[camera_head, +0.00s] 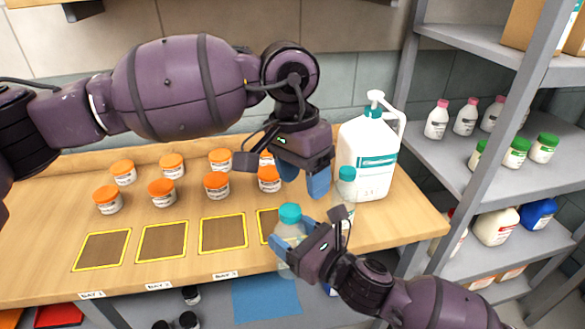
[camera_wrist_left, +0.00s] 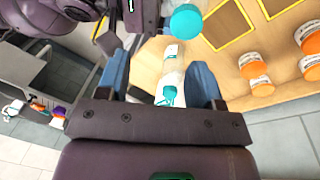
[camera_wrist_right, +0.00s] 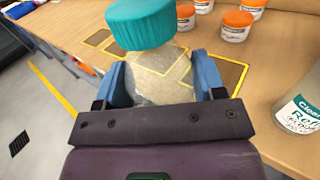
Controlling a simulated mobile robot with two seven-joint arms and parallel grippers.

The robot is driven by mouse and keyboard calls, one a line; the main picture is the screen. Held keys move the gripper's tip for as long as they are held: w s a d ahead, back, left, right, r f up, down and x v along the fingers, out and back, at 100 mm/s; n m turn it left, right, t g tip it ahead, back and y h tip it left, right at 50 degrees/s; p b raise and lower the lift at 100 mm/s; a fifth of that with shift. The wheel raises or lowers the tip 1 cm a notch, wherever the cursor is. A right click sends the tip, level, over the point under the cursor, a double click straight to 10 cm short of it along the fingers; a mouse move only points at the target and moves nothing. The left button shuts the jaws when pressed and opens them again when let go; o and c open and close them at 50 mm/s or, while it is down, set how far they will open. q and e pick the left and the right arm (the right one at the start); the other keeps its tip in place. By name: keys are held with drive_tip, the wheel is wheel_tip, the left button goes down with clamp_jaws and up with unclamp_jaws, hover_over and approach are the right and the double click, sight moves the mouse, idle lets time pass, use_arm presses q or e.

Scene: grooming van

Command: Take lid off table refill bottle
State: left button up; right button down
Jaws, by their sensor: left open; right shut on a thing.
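My right gripper (camera_head: 297,247) is shut around a clear bottle (camera_head: 284,262) with a teal lid (camera_head: 290,214), at the table's front edge. In the right wrist view the bottle body (camera_wrist_right: 160,75) sits between the fingers and the lid (camera_wrist_right: 142,24) is on top. My left gripper (camera_head: 306,182) is open and empty, fingers down, above and behind the lid. In the left wrist view the lid (camera_wrist_left: 186,21) is beyond the fingers, not between them. A second teal-capped bottle (camera_head: 346,176) stands right of my left gripper, partly hidden by my right gripper.
A white pump jug (camera_head: 368,160) stands behind the second bottle. Several orange-lidded jars (camera_head: 217,186) stand left on the wooden table (camera_head: 50,230), behind yellow-framed squares (camera_head: 222,233). A grey shelf rack (camera_head: 450,150) with bottles is at right.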

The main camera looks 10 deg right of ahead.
sight(292, 209)
use_arm(q)
drive_tip(key=shift+w+a+r+m+t+y, duration=0.15)
drive_tip(key=shift+w+a+m+t+y, duration=0.1)
drive_tip(key=shift+a+m+y, duration=0.15)
drive_tip(key=shift+w+a+r+m+t+y, duration=0.1)
drive_tip(key=shift+w+a+m+t+y, duration=0.05)
drive_tip(key=shift+a+m+t+y, duration=0.2)
drive_tip(key=shift+f, duration=3.95)
